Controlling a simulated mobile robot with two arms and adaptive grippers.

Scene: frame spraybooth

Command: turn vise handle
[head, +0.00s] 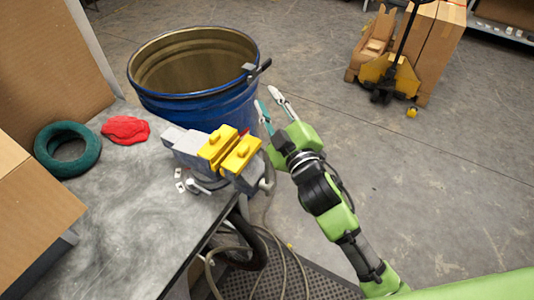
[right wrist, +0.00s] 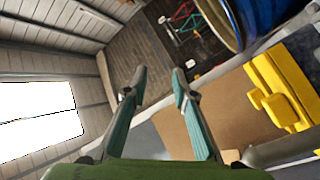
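A grey bench vise (head: 185,146) with yellow jaw covers (head: 222,146) is at the corner of the workbench. A grey bar end (head: 267,184), likely the vise handle, shows at its near right end. My right gripper (head: 266,96) is to the right of the vise, beside the blue barrel, with its fingers apart and nothing between them. The right wrist view also shows its two teal fingers (right wrist: 158,82) spread. There the yellow jaw covers (right wrist: 280,92) lie to the right, with a grey rod (right wrist: 285,150) below them. My left gripper is not visible.
A blue barrel (head: 205,105) stands behind the vise. The grey workbench (head: 120,230) holds a green ring (head: 50,142), a red cloth (head: 125,130) and a cardboard box (head: 35,210). A hose (head: 280,238) hangs below. Open floor (head: 440,190) lies to the right.

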